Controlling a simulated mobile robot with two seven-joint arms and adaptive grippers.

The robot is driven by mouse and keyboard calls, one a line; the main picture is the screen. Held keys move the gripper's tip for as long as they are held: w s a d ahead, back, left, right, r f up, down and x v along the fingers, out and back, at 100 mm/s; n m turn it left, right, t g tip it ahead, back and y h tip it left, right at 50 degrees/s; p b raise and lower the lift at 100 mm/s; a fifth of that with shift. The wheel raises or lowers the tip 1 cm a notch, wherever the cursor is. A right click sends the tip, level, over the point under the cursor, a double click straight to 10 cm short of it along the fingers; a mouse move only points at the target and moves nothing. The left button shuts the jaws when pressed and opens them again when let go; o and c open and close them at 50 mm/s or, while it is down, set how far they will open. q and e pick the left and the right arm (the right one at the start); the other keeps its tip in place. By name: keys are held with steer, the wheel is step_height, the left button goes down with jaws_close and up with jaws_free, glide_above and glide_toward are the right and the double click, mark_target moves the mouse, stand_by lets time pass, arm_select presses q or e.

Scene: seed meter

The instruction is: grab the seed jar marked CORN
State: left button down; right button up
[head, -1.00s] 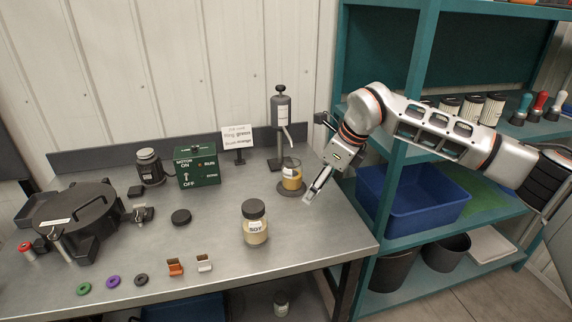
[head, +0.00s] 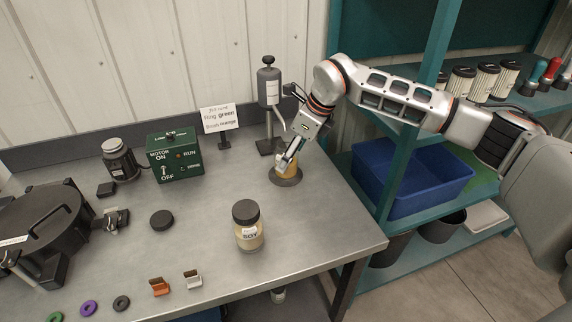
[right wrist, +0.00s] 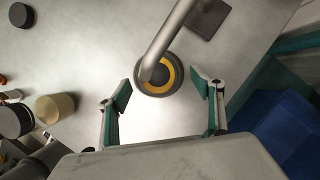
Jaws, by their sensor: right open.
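A jar with a dark lid and pale contents (head: 249,236) stands upright near the front right of the bench; its label reads SOY. A partly hidden small jar (head: 278,295) is below the bench top; its label is too small to read. No CORN label is readable. My left gripper is out of view.
The dispenser (head: 269,88) stands behind the cup, its spout crossing above it. A green motor box (head: 174,158), a sign (head: 218,119), a black puck (head: 162,219) and small clips (head: 159,287) are on the bench. A blue bin (head: 400,190) is on the shelf at right.

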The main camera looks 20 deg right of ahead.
steer(key=x, duration=0.2)
steer(key=shift+w+a+f, duration=0.1)
steer(key=shift+a+f, duration=0.15)
steer(key=shift+a, duration=0.15)
steer(key=shift+w+f, duration=0.15)
steer(key=shift+f, duration=0.15)
steer(key=c, duration=1.4)
steer(key=shift+r, duration=0.15)
